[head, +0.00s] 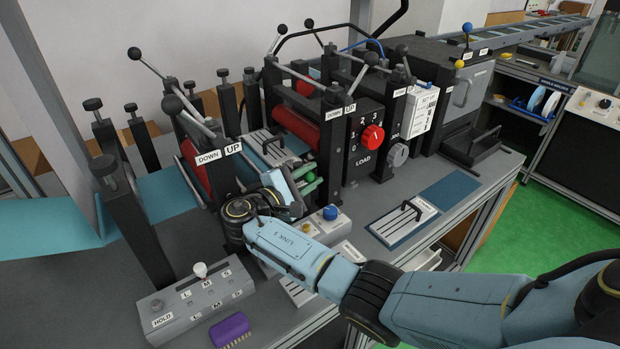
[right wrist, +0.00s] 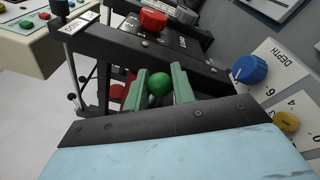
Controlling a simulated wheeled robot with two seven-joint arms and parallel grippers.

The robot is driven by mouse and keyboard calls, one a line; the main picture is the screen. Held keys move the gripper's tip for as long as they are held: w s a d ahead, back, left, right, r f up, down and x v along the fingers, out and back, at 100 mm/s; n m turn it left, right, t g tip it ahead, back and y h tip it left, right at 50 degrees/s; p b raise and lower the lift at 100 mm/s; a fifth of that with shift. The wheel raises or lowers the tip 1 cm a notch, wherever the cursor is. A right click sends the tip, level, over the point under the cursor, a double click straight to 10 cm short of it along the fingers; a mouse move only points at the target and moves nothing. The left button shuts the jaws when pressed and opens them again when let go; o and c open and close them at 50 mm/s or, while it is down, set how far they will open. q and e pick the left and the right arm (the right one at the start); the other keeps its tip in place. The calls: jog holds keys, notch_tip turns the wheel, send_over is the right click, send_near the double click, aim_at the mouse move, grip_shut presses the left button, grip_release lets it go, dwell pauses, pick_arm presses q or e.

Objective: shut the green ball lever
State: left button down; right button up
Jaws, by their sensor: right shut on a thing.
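The green ball (right wrist: 158,85) of the lever sits between the two green fingers of my right gripper (right wrist: 159,78) in the right wrist view. The gripper is shut on the ball. In the head view my right gripper (head: 304,187) is at the front of the press frame, low beside the dark posts, and the green ball (head: 311,177) shows as a small spot at its fingers. The lever's rod is mostly hidden behind the ball and gripper. My left gripper is out of view.
A blue DEPTH knob (right wrist: 249,70) is close right of the gripper. The red LOAD knob (head: 373,136) and black-ball levers (head: 172,104) stand around it. A HOLD box (head: 195,300) and purple brush (head: 229,329) lie in front.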

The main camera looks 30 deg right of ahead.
jog(key=o, duration=1)
jog(key=shift+c, duration=0.2)
notch_tip(320, 180, up, 10)
jog(key=shift+p, duration=0.65)
